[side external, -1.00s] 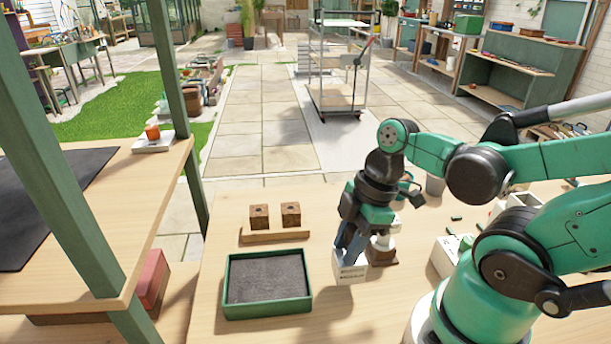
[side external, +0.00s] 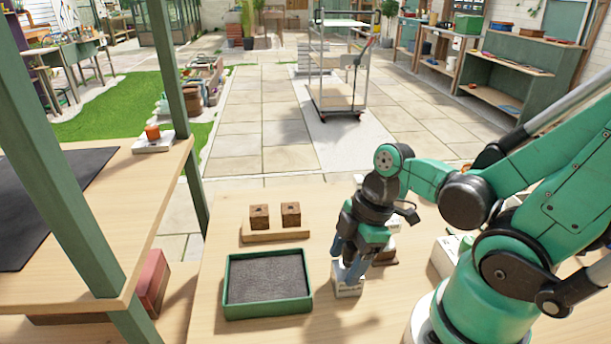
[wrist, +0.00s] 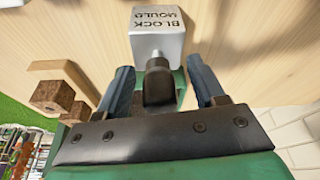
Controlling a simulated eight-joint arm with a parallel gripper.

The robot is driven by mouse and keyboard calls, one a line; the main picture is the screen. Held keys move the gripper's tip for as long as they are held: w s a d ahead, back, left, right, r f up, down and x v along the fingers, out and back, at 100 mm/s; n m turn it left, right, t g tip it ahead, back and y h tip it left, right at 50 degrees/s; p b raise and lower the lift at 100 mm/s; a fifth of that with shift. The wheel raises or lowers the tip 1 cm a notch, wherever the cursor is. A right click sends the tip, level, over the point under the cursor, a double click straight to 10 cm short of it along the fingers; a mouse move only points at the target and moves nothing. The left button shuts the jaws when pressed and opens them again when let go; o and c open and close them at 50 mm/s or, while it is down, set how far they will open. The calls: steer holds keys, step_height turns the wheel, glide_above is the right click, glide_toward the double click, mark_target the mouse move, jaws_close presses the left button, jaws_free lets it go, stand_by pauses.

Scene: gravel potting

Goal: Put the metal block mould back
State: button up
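The block mould (side external: 348,286) is a pale grey block lettered BLOCK MOULD, to the right of the green tray in the side view. It appears to stand upright on the wooden bench. In the wrist view its lettered face (wrist: 157,30) shows, with a metal stem and a dark handle (wrist: 160,88) toward me. My gripper (side external: 349,270) is above the mould, fingers spread. In the wrist view the two blue fingers of my gripper (wrist: 161,82) stand either side of the handle, with visible gaps. The mould's upper part is partly hidden in the side view.
A green tray (side external: 228,291) of dark grey material lies left of the mould. Two brown blocks (side external: 259,216) (side external: 290,214) sit on a wooden stand (side external: 273,236) behind it. A dark brown base (side external: 386,258) stands close behind my gripper. Bare bench lies in front of the mould.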

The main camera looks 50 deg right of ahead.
steer(key=shift+r, duration=0.2)
steer(key=v, duration=1.2)
steer(key=w+a+f+m+t+h, duration=0.2)
steer(key=w+m+t, duration=0.3)
steer(key=w+m, duration=0.4)
steer(key=shift+w+a+f+m+h, duration=0.3)
steer(key=shift+a+m+h, duration=0.25)
steer(key=shift+m, duration=0.55)
